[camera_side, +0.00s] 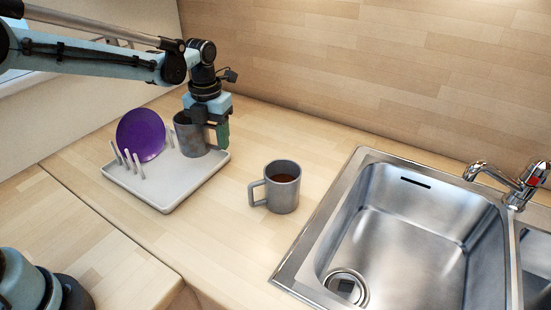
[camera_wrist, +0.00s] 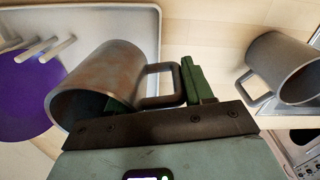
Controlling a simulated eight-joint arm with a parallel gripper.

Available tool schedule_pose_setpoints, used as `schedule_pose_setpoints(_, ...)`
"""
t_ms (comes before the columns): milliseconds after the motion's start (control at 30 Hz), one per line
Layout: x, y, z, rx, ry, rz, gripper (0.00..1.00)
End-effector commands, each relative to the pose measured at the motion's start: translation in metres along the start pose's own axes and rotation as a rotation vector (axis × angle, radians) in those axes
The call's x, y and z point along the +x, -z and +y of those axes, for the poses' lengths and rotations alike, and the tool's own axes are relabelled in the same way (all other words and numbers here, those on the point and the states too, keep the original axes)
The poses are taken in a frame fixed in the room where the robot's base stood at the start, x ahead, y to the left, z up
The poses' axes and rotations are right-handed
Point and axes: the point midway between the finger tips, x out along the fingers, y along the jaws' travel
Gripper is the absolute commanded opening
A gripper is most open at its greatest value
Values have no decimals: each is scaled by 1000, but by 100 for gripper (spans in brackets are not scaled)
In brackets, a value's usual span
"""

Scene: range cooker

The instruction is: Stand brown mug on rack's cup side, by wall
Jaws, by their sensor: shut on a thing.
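The brown mug (camera_side: 188,136), grey with rusty brown patches, is upright over the back right of the rack (camera_side: 180,190), the bare side opposite the pegs. My gripper (camera_side: 210,126) is above it, shut on it on the handle side. In the wrist view the brown mug (camera_wrist: 98,78) has its handle between its body and a green finger; my gripper (camera_wrist: 160,96) partly hides its rim. I cannot tell whether its base touches the rack. A purple plate (camera_side: 140,134) stands at the pegs on the rack's left and also shows in the wrist view (camera_wrist: 28,95).
A grey mug (camera_side: 283,190) with a brown inside stands on the counter right of the rack, handle to the left; it also shows in the wrist view (camera_wrist: 283,68). The sink (camera_side: 350,180) and tap (camera_side: 520,182) are further right. The wooden wall (camera_side: 370,60) is behind.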

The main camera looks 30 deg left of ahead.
Motion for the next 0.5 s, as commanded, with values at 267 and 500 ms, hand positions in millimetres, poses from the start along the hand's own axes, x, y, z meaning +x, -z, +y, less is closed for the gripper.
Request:
schedule_pose_setpoints(267, 16, -12, 14, 0, 0, 0, 0)
schedule_pose_setpoints(500, 47, -12, 13, 0, -2, -1, 0)
